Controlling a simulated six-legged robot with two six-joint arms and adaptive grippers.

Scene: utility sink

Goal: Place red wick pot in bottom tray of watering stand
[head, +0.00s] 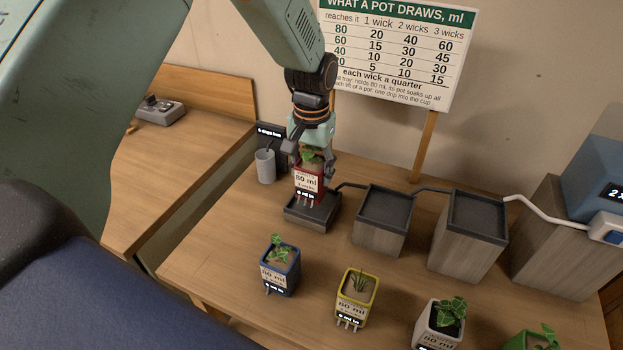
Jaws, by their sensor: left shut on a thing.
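The red wick pot (307,191) holds a small green plant and carries an "80 ml" label. My left gripper (311,158) is shut on it from above. The pot is upright at the bottom tray (325,219), the lowest, leftmost tray of the watering stand. White wick ends show below the pot in front of the dark tray. I cannot tell whether the pot rests on the tray floor or hangs just above it. The middle tray (385,205) and the top tray (478,215) stand to the right on wooden blocks and look empty. My right gripper is not in view.
Blue (280,277), yellow (356,296), white (441,323) and green (534,338) pots line the front of the table. A grey cup (265,166) stands left of the bottom tray. A sign (398,50) rises behind, and a tank (594,160) stands at the far right.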

